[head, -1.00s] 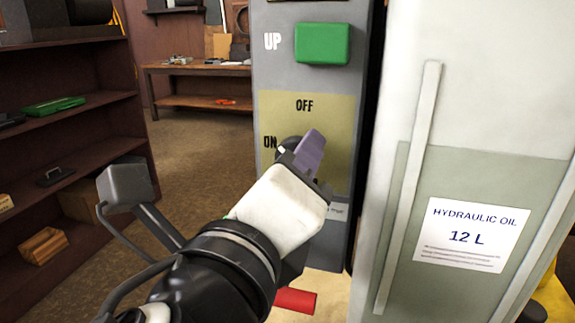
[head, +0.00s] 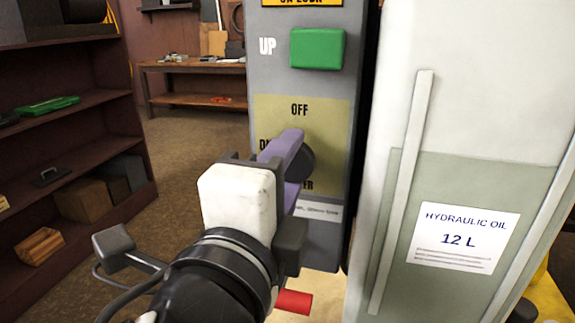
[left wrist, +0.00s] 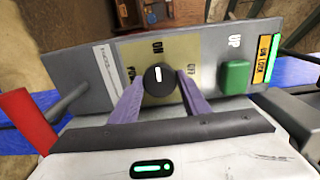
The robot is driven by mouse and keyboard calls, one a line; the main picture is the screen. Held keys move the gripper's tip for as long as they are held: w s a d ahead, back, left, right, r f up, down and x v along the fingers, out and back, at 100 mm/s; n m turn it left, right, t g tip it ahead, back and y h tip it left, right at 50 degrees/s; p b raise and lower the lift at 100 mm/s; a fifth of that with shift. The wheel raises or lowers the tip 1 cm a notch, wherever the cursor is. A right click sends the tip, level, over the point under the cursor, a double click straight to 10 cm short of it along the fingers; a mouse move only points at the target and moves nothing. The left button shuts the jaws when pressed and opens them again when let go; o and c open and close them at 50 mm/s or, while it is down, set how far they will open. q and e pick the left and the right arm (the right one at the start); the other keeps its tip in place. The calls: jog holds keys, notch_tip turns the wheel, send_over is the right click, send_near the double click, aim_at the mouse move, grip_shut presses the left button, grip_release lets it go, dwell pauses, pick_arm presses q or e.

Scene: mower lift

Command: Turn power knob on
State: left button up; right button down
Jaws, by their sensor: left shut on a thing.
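The power knob (left wrist: 158,79) is round and black with a white mark. In the left wrist view it sits between the two purple fingers of my left gripper (left wrist: 158,90), which is shut on it. The white mark lines up with the ON label (left wrist: 157,47); the OFF label (left wrist: 193,70) is to the right in that view. My right gripper is out of view.
A green UP button (head: 317,48) is above the knob on the panel. A white hydraulic oil cabinet (head: 485,100) stands close on the right. A red part (head: 293,302) shows below the panel. Shelves (head: 70,135) are at the left; a bench (head: 195,72) is behind.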

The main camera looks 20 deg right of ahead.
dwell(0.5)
pick_arm(q)
jog(key=o, duration=1)
